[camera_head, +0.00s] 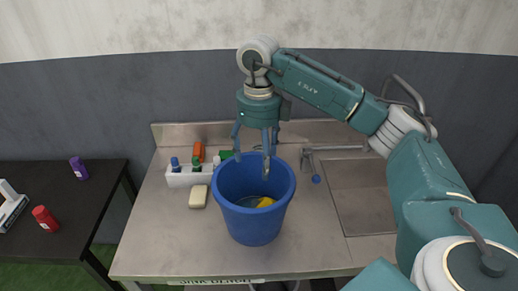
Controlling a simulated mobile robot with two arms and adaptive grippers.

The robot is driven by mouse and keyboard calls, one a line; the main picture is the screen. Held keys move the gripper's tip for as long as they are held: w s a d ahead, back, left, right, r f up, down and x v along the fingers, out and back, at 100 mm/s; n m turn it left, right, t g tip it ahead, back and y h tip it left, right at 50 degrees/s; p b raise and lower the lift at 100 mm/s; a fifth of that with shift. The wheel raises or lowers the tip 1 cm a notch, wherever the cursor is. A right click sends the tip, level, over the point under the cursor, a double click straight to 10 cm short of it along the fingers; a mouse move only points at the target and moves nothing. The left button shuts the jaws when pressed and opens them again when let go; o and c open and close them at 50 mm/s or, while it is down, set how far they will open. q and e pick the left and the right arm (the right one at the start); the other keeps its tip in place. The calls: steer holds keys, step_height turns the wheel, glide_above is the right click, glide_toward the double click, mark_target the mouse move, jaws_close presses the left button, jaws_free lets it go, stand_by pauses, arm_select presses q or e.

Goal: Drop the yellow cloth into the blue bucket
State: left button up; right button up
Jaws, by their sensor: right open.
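The blue bucket (252,222) stands upright on the metal sink bench. The yellow cloth (266,202) lies inside the bucket, toward the right of its inside; only part of it shows above the near rim. My right gripper (254,160) hangs fingers down over the bucket's far part, open and apart from the cloth. Its fingers are spread and hold nothing. My left gripper is not in view.
A white caddy (187,178) with several bottles stands left of the bucket, with a pale sponge or soap block (198,196) before it. The sink basin (362,200) and tap (335,148) are right. A dark table (75,215) with a purple can (79,168) and red can (45,218) stands far left.

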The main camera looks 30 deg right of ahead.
step_height(320, 180, up, 12)
stand_by(0.5)
steer(key=shift+f, duration=0.1)
